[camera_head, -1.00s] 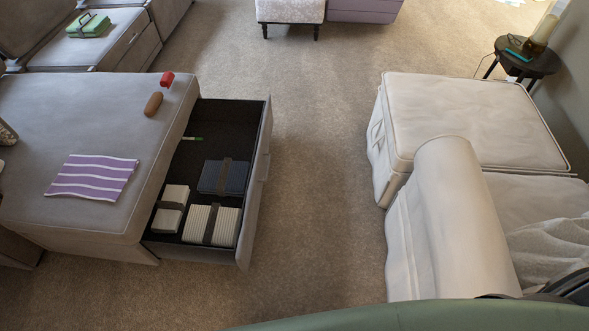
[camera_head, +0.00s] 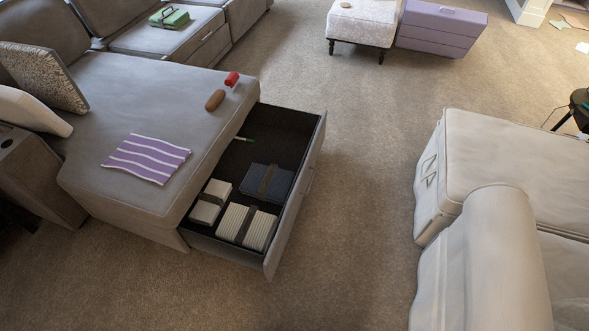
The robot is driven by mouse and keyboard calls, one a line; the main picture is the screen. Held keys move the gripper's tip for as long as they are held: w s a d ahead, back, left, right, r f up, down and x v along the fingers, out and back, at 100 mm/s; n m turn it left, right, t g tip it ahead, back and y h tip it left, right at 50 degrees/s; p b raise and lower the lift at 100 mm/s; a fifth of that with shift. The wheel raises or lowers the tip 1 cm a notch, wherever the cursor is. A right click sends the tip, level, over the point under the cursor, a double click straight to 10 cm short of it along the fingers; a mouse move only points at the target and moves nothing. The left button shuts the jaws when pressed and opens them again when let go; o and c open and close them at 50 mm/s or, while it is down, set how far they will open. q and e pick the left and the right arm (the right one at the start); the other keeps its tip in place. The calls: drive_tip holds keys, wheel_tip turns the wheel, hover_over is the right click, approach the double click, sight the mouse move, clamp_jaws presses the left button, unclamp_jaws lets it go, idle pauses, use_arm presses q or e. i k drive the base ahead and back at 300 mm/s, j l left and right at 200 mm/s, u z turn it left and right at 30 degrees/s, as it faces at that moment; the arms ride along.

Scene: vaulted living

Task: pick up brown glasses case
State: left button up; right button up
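The brown glasses case (camera_head: 215,100) is a small rounded oblong. It lies on the grey chaise top (camera_head: 150,95), near the edge beside the open drawer. A red object (camera_head: 232,79) lies just behind it. No gripper shows in the head view, and nothing covers the case.
The open drawer (camera_head: 316,150) juts from the chaise and holds folded, banded cloths and a green item. A striped purple cloth (camera_head: 146,158) lies on the chaise. A cream sofa (camera_head: 510,170) stands right. Carpet (camera_head: 365,160) between them is clear.

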sight(217, 97)
drive_tip(key=j+z, duration=0.2)
drive_tip(key=z, duration=0.6)
drive_tip(key=j+z, duration=0.25)
drive_tip(key=j, duration=0.2)
drive_tip(key=k+j+z, duration=0.25)
drive_tip(key=j, duration=0.15)
drive_tip(key=j+z, duration=0.2)
drive_tip(key=j, duration=0.2)
drive_tip(key=k+j+z, duration=0.25)
drive_tip(key=j, duration=0.15)
drive_tip(key=i, duration=0.05)
